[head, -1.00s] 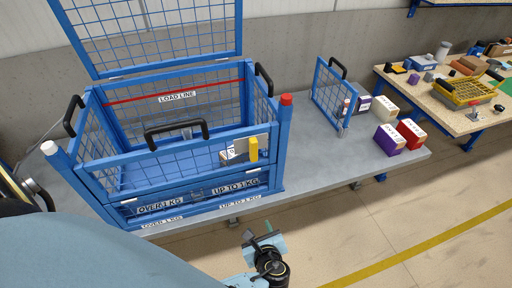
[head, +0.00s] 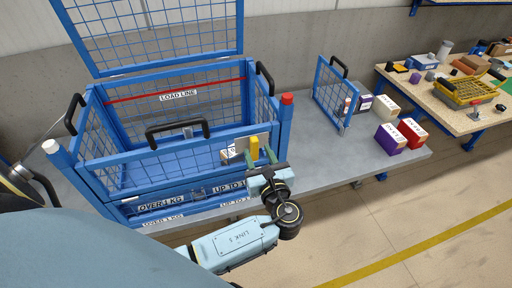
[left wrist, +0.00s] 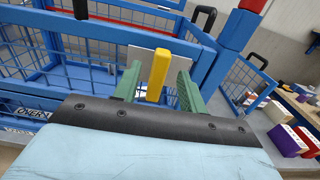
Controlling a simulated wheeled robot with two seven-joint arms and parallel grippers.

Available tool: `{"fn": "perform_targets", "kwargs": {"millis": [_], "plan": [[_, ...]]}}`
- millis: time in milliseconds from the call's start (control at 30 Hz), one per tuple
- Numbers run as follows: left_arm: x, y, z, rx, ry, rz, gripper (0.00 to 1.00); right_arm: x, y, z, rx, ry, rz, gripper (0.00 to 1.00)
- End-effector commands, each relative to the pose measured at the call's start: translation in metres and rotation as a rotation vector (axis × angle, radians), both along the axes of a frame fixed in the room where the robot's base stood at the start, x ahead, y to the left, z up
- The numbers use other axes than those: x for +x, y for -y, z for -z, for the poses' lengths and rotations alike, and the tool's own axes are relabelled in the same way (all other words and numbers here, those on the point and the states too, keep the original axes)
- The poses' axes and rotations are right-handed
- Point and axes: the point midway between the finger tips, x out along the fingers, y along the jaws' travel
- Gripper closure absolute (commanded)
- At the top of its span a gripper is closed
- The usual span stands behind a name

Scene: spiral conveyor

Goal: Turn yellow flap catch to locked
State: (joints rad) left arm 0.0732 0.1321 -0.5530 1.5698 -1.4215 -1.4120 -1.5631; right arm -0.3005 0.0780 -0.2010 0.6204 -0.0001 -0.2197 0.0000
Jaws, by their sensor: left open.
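The yellow flap catch (head: 254,148) is an upright bar on a grey plate at the front right of the blue mesh cage (head: 110,165). In the left wrist view the yellow catch (left wrist: 158,75) stands between the two green fingers of my left gripper (left wrist: 157,86). A gap shows on each side of it, so the fingers are around it but apart from it. My left gripper (head: 262,158) is open in the head view, just in front of the catch. My right gripper is not in view.
The cage's lid (head: 150,35) stands open at the back. Black handles (head: 177,131) and a red-capped post (head: 287,99) are close to the catch. A loose mesh panel (head: 333,95) and several boxes (head: 388,138) stand on the grey table to the right.

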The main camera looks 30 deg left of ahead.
Motion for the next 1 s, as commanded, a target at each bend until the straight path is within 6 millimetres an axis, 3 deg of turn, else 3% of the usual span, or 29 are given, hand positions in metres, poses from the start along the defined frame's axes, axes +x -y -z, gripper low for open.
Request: {"fn": "perform_targets", "kwargs": {"millis": [200,567,867,1000], "plan": [[0.016,-0.019,0.000,0.001,0.000,0.000,0.58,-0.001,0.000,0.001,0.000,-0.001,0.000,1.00],[0.019,-0.022,0.000,-0.001,-0.001,0.001,0.58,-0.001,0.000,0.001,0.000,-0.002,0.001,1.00],[0.019,-0.022,0.000,-0.001,-0.001,0.001,0.97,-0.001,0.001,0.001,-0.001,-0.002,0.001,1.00],[0.018,-0.022,0.000,-0.002,0.001,0.001,1.00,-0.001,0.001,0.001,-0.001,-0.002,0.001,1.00]]}}
